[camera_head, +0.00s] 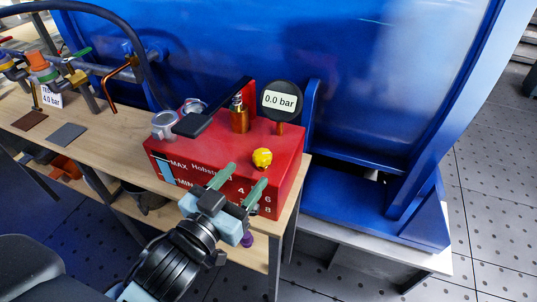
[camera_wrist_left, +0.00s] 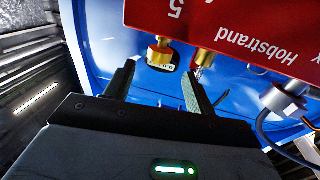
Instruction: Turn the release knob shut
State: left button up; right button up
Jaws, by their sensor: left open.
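The release knob (camera_head: 262,157) is a small yellow knob near the front top edge of the red pump box (camera_head: 205,145). In the left wrist view the pump appears upside down, and the yellow-gold knob (camera_wrist_left: 160,48) shows ahead of the fingers, partly overlapping the gauge behind it. The gauge (camera_head: 281,99) reads 0.0 bar. My left gripper (camera_head: 240,183) is open and empty in front of the pump's front face, its fingers pointing towards the knob. It appears apart from the knob; the exact gap cannot be told. My right gripper is not in view.
A black lever (camera_head: 213,110) and a brass fitting (camera_head: 239,118) stand on the pump's top. The wooden bench (camera_head: 85,140) holds pipework and valves (camera_head: 75,72) at the left. A large blue machine (camera_head: 370,60) rises close behind.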

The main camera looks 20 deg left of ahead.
aim_at(258, 162)
pick_arm(q)
jog(key=shift+w, duration=0.3)
jog(key=shift+w+d, duration=0.25)
jog(key=shift+w, duration=0.9)
jog(key=shift+w+d, duration=0.25)
jog(key=shift+w, duration=0.95)
jog(key=shift+w+d, duration=0.25)
jog(key=shift+w, duration=0.9)
